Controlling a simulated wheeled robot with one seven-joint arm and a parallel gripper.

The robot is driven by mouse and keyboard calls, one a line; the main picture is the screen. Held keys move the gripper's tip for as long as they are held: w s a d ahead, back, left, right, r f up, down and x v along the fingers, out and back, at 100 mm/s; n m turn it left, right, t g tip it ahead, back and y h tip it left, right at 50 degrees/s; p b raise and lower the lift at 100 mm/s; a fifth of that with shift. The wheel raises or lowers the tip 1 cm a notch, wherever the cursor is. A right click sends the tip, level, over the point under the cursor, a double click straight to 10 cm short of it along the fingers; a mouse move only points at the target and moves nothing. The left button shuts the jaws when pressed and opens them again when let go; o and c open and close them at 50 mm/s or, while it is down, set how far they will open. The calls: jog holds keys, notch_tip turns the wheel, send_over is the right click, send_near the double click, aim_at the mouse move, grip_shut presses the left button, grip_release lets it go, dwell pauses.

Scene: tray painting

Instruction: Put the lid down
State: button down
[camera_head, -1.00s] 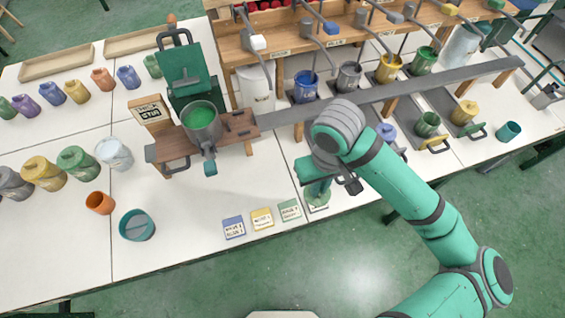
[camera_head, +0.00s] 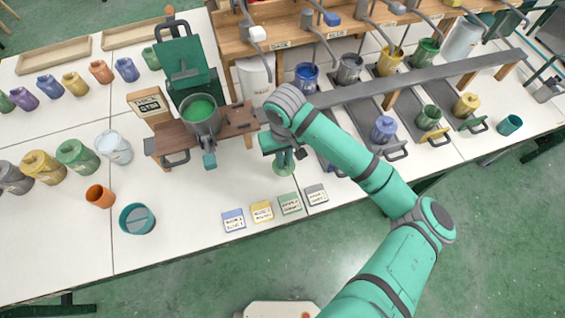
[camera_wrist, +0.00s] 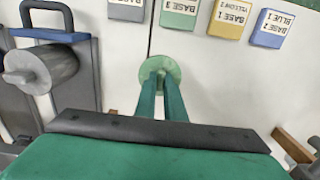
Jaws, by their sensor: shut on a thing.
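The lid is a small pale green disc (camera_head: 284,168), under my gripper (camera_head: 284,157) in the head view. In the wrist view the lid (camera_wrist: 158,66) shows at the tips of my gripper's two green fingers (camera_wrist: 161,88), which are shut on it. It is over the white table (camera_head: 190,230), right of the wooden stand and behind the label cards. I cannot tell whether its underside touches the table.
A pot of green paint (camera_head: 201,113) stands in the wooden stand (camera_head: 172,141) to the left. Label cards (camera_head: 262,211) lie near the front edge. An orange cup (camera_head: 100,196) and a teal cup (camera_head: 137,219) stand front left. The table between stand and cards is clear.

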jog(key=shift+w+a+f, duration=0.1)
jog(key=shift+w+f, duration=0.05)
jog(key=shift+f, duration=0.1)
jog(key=shift+w+a+f, duration=0.15)
jog(key=shift+f, duration=1.6)
jog(key=shift+f, duration=0.15)
jog(key=c, duration=1.8)
grip_release()
jog(key=shift+c, duration=0.2)
notch_tip(320, 180, up, 12)
jog(key=shift+r, duration=0.2)
